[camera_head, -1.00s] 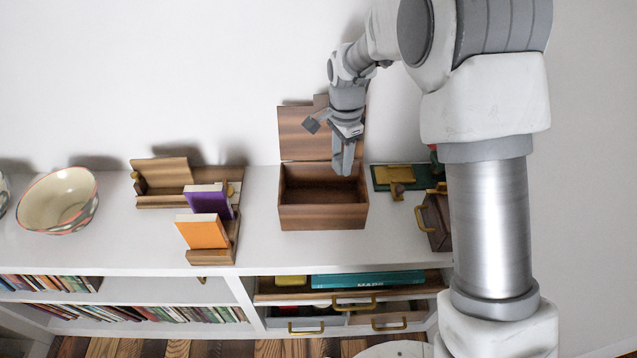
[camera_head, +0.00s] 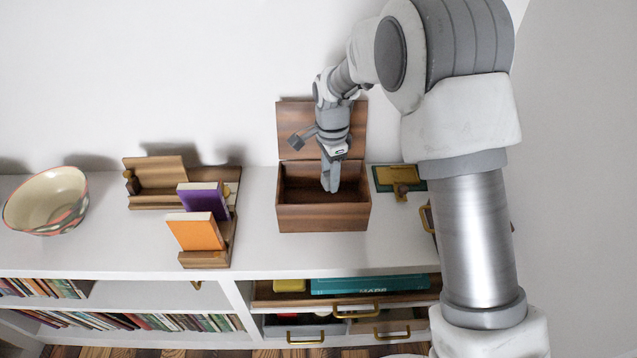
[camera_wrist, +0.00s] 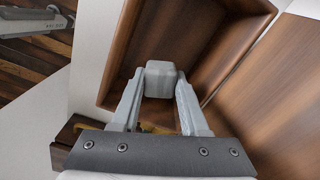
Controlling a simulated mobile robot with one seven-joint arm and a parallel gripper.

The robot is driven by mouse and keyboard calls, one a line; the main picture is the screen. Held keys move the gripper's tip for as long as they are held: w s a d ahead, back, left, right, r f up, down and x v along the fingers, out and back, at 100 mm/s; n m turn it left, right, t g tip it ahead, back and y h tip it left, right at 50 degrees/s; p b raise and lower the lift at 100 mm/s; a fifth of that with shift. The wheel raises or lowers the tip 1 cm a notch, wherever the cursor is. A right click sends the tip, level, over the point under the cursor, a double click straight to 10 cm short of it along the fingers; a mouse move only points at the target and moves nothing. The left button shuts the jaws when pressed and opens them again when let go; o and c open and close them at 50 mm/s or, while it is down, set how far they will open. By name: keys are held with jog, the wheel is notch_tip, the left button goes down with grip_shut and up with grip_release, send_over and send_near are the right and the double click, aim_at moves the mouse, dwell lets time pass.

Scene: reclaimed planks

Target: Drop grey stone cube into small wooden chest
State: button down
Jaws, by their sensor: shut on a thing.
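The small wooden chest (camera_head: 322,217) stands on the white shelf top with its lid (camera_head: 300,132) open and upright against the wall. My gripper (camera_head: 330,185) points down into the chest's opening, with the fingertips below the level of the rim at the back. In the wrist view my gripper (camera_wrist: 159,95) is shut on the grey stone cube (camera_wrist: 160,76), which sits between the two fingertips. Behind the cube the brown inner walls of the chest (camera_wrist: 135,45) show.
To the left stand a wooden book holder (camera_head: 205,259) with an orange book (camera_head: 196,232) and a purple book (camera_head: 205,198), and a striped bowl (camera_head: 47,202). A green board with a brass piece (camera_head: 400,179) lies right of the chest. Open drawers (camera_head: 345,297) stick out below.

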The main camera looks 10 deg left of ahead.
jog(key=shift+c, duration=1.7)
grip_release()
notch_tip(320, 180, up, 18)
jog(key=p, duration=0.3)
jog(key=shift+f, duration=0.25)
